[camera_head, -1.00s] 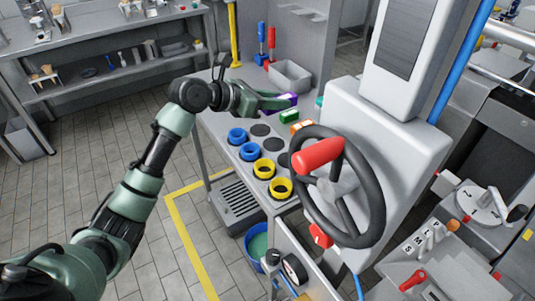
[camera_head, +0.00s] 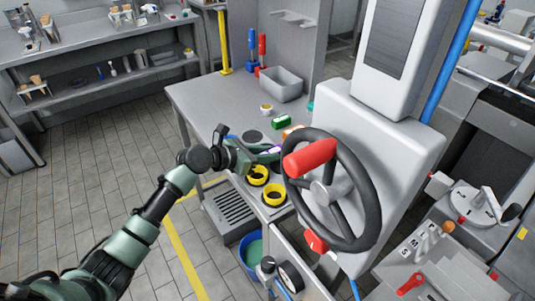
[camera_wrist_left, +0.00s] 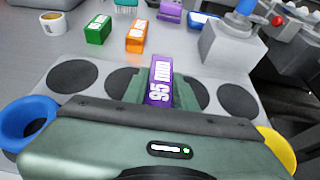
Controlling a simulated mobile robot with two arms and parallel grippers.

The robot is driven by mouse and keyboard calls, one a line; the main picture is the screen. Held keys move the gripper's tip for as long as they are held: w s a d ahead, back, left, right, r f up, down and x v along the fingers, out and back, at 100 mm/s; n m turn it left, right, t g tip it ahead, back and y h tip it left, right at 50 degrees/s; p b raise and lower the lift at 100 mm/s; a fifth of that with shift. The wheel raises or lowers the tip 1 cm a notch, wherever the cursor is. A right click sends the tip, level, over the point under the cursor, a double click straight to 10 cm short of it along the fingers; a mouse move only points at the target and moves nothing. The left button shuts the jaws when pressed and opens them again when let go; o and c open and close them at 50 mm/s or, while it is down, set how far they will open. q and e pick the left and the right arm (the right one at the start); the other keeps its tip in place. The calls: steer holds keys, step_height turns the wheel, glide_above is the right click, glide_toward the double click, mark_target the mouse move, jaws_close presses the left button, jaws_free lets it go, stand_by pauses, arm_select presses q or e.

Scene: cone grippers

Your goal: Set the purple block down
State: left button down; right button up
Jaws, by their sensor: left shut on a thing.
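My left gripper (camera_head: 268,153) is shut on the purple block (camera_wrist_left: 160,82), whose white label reads "95 mm". The wrist view shows the block between the two green fingers (camera_wrist_left: 159,92), over the row of dark round spots on the grey bench. I cannot tell whether its underside touches the bench. In the head view only a little of the purple block (camera_head: 274,149) shows at the fingertips, just left of the steering wheel. A second purple block (camera_wrist_left: 170,11) lies farther back in the wrist view. My right gripper is not in view.
A green block (camera_head: 281,122) and an orange block (camera_head: 292,131) lie behind the gripper, near a small cup (camera_head: 266,108). The black wheel (camera_head: 372,205) is close right.

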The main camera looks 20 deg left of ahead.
arm_select(q)
steer(key=c, duration=1.1)
jaws_free()
